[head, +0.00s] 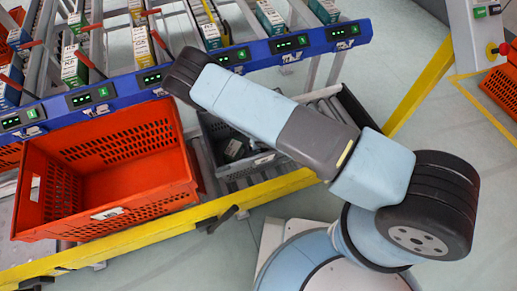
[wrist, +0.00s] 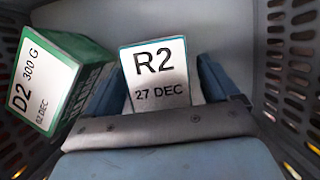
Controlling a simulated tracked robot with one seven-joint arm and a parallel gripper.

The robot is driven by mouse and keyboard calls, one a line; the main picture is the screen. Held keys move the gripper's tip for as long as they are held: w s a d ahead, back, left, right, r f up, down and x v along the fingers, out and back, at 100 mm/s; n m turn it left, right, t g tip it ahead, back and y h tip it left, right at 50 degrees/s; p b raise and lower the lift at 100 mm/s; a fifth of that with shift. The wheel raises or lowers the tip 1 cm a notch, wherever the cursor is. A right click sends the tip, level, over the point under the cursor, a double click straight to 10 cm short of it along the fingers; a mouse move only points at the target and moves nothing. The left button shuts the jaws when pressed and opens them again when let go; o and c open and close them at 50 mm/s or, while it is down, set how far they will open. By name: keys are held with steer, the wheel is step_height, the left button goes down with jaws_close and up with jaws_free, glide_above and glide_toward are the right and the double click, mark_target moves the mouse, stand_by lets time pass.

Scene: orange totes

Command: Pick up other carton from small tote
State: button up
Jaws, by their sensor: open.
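The small grey tote (head: 262,163) stands right of the big orange tote in the head view, partly hidden by my arm. In the wrist view I look down into it, between its slotted walls (wrist: 285,60). A carton marked R2, 27 DEC (wrist: 158,65) shows its white label face between the fingers of my gripper (wrist: 163,88). My gripper is open, with one finger on each side of this carton; I cannot tell whether they touch it. A green and white carton marked D2, 300 G (wrist: 45,85) leans at the left, outside the left finger.
A large orange tote (head: 105,215), seemingly empty, stands left of the small tote. A blue rail (head: 120,92) with green displays and cartons in lanes runs behind. A yellow bar (head: 215,207) runs along the front.

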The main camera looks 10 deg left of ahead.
steer(key=shift+w+a+f, duration=0.1)
steer(key=shift+a+f, duration=0.05)
steer(key=shift+f, duration=0.3)
steer(key=c, duration=1.2)
